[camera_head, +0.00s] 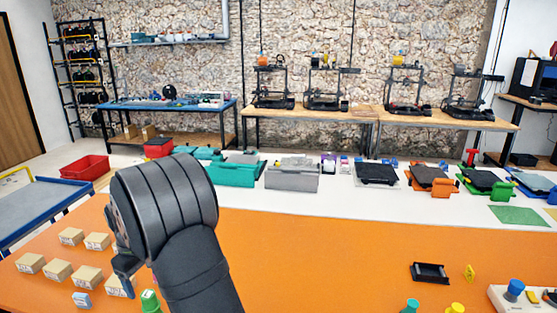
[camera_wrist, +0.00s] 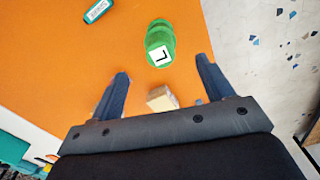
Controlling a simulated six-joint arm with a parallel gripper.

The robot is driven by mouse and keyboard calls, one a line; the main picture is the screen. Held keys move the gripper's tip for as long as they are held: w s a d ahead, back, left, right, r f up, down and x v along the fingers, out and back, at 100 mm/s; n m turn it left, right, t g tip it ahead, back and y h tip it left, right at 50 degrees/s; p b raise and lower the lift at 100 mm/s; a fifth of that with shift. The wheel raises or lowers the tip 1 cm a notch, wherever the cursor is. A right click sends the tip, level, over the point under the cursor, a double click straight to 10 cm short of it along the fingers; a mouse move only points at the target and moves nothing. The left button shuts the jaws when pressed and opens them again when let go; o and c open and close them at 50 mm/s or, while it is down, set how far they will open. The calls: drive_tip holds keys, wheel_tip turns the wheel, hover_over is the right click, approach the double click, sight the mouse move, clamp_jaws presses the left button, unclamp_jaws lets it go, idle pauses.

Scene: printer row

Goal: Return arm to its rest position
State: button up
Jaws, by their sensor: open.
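My gripper (camera_wrist: 162,72) shows in the wrist view with its two dark blue fingers spread wide apart. Nothing is gripped between them. A green rounded piece with a white "L" label (camera_wrist: 160,43) lies on the orange surface beyond the fingertips. A beige box (camera_wrist: 162,98) shows between the fingers, partly cut off by the gripper body; its distance below is unclear. In the head view my dark arm rises from the bottom over the left of the orange table (camera_head: 300,260), and its bulky wrist hides much of the gripper (camera_head: 125,278).
Several small cardboard boxes (camera_head: 57,271) stand on the table left of my arm. A green piece (camera_head: 149,301) is close beside the arm. A black tray (camera_head: 430,272) and a white block with knobs (camera_head: 500,299) are at right. The table's middle is clear.

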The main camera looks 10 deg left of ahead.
wheel_tip(320, 180, down, 8)
drive_tip(key=shift+r, duration=2.1)
drive_tip(key=shift+f, duration=0.1)
